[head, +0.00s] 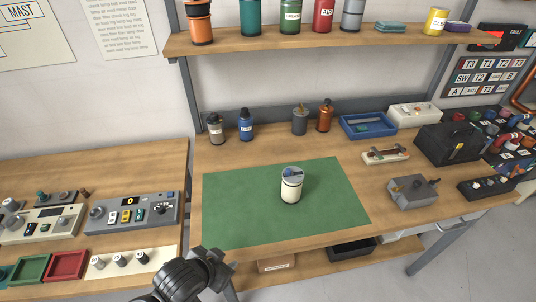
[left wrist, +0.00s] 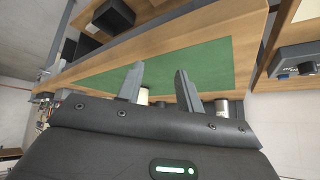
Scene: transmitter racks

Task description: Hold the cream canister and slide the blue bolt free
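The cream canister (head: 291,190) stands upright on the green mat (head: 235,205). Something blue, apparently the blue bolt (head: 292,171), lies in its grey top; its details are too small to tell. My left gripper (head: 222,259) is near the table's front edge, in front and to the left of the canister and apart from it. In the left wrist view its two fingers (left wrist: 160,70) are spread with nothing held between them. A pale cylinder (left wrist: 143,97) shows partly behind one finger; I cannot tell whether it is the canister. My right gripper is out of view.
The mat around the canister is clear. Behind it stand a blue bottle (head: 246,124), an orange bottle (head: 325,115) and a blue tray (head: 367,125). A grey box (head: 410,191) sits to the right. A shelf (head: 330,38) hangs above; a control panel (head: 133,212) lies left.

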